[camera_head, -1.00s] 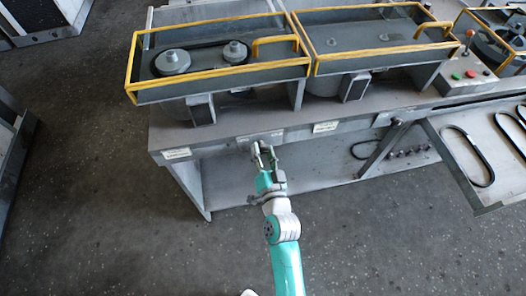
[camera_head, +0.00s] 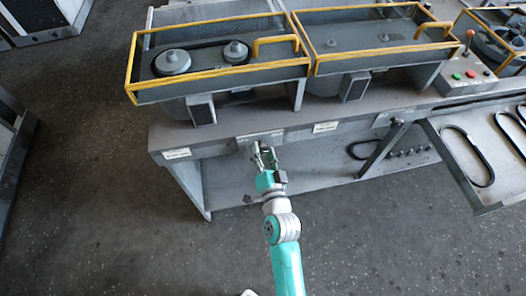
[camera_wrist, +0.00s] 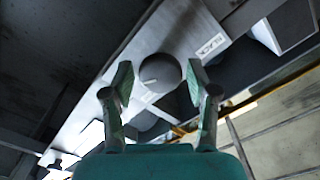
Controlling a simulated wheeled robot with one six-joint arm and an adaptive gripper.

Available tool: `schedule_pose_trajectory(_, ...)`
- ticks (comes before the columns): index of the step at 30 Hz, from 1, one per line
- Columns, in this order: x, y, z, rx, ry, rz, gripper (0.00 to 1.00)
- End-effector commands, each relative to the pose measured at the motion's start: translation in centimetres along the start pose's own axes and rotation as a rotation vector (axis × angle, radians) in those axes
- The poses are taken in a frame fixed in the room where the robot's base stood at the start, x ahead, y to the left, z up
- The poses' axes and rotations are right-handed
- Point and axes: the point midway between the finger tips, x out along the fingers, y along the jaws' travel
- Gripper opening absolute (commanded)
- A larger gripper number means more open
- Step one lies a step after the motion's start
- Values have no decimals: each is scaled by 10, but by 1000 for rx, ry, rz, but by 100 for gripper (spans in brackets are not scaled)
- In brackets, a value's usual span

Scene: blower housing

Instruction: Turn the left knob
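A round grey knob (camera_wrist: 160,74) with a pale pointer line on its face shows in the wrist view, on the grey front panel. My gripper (camera_wrist: 160,82) is open, with one finger to the left of the knob and one to the right. A gap shows on the left side; the right finger looks very close, and I cannot tell whether it touches. In the head view my gripper (camera_head: 264,156) is at the front edge of the workbench (camera_head: 222,128), below the left blower housing. The knob is not clear in that view, being small and close to my fingers.
Two yellow-railed housings (camera_head: 215,75) (camera_head: 375,40) stand on the bench. A control box (camera_head: 470,76) with buttons and a red-topped lever is at the right. A tray with black belts (camera_head: 447,150) juts out at the lower right. The floor left of my arm is clear.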

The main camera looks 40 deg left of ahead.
Motion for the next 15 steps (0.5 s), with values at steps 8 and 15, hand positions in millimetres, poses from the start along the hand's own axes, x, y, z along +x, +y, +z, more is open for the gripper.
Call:
schedule_pose_trajectory(8,0,0,0,0,0,0,69)
schedule_pose_trajectory(15,-15,1,1,0,-1,1,69)
